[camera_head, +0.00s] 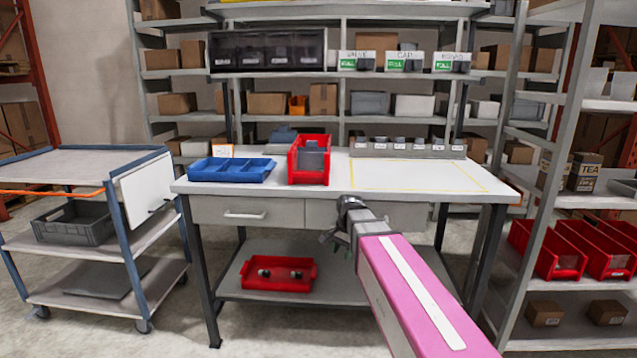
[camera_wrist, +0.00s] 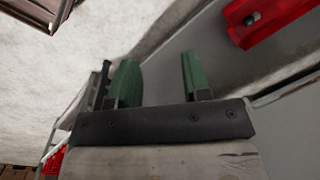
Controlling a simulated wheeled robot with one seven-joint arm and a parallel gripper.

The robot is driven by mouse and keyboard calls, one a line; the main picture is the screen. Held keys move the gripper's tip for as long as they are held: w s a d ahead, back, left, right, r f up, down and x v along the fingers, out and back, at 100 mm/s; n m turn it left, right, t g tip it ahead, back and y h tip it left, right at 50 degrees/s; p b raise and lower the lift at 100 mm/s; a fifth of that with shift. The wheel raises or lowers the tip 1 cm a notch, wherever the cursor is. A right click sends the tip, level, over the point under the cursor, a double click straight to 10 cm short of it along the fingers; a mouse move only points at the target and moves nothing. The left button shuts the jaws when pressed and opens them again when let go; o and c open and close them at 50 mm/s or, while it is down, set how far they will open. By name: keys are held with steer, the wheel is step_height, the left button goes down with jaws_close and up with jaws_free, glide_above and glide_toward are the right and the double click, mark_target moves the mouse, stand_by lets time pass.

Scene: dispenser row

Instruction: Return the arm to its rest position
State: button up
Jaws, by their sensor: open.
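My arm reaches in from the lower right of the head view, its pink link in front of the workbench (camera_head: 459,182). My gripper (camera_head: 328,240) is at the bench's front edge, near the drawers and above the lower shelf. In the wrist view my gripper (camera_wrist: 158,75) shows two green fingers spread apart with nothing between them. Beyond the fingers, the wrist view shows the grey lower shelf and pale floor. A red tray (camera_head: 250,283) with small dark parts lies on the lower shelf; its corner shows in the wrist view (camera_wrist: 275,35).
A blue tray (camera_head: 232,172) and a red bin (camera_head: 308,176) stand on the benchtop's left. Its right, within a yellow outline, is clear. A grey cart (camera_head: 84,163) stands left. A rack with red bins (camera_head: 545,262) stands right, close to my arm.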

steer(key=s+d+f+n+h, duration=0.1)
steer(key=s+d+f+n, duration=0.6)
steer(key=s+d+f, duration=0.4)
step_height(320, 180, down, 4)
steer(key=shift+s, duration=1.2)
